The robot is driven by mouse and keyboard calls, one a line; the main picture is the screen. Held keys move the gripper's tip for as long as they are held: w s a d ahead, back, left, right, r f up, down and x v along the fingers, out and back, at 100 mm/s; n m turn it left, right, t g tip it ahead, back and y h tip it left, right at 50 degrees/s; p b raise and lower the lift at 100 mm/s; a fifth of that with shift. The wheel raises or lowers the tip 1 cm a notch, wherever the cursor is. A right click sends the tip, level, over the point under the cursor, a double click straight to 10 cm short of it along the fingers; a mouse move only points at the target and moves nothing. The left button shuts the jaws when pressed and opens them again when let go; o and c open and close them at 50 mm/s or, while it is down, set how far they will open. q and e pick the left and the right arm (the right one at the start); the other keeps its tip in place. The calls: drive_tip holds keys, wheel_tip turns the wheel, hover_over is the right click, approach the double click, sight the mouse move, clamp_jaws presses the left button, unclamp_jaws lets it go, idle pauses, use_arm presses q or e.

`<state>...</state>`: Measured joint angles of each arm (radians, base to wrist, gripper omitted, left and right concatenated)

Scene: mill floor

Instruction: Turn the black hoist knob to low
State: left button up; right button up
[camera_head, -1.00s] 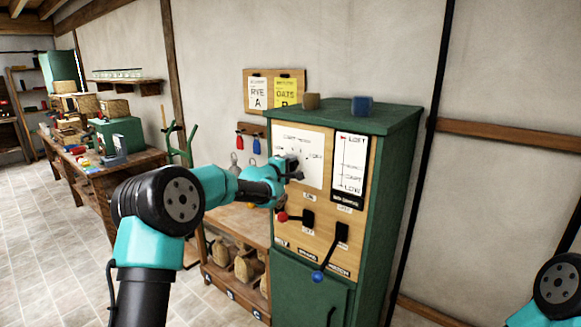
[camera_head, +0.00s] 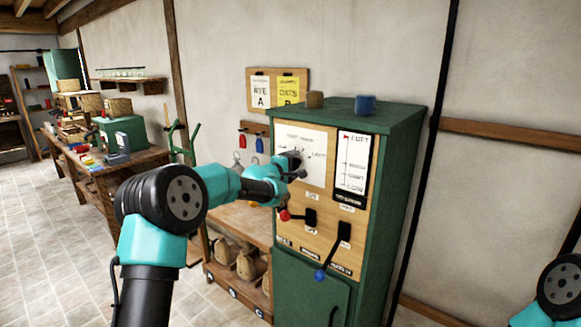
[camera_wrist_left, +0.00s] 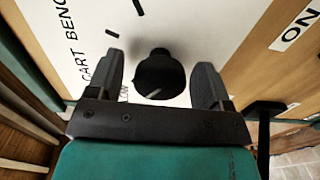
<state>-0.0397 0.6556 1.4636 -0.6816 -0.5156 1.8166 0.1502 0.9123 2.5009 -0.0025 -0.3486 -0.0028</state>
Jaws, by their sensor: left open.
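The black hoist knob (camera_wrist_left: 158,76) sits on a white dial plate in the left wrist view. A short pale line shows near its lower edge. My left gripper (camera_wrist_left: 161,82) is open, with one finger on each side of the knob and a visible gap to it on both sides. In the head view my left gripper (camera_head: 296,164) is at the white dial plate (camera_head: 314,171) on the green cabinet (camera_head: 398,190), and it largely hides the knob there. The plate bears marks and lettering, including "CART BENC" in the wrist view. My right gripper is out of view.
Below the plate are a red-tipped lever (camera_head: 285,215) and a blue-tipped lever (camera_head: 320,275). A scale panel (camera_head: 353,165) is beside the plate.

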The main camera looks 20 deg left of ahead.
use_arm(q)
drive_tip(key=shift+s, duration=0.1)
drive_tip(key=v, duration=1.7)
drive_tip(key=shift+s, duration=0.1)
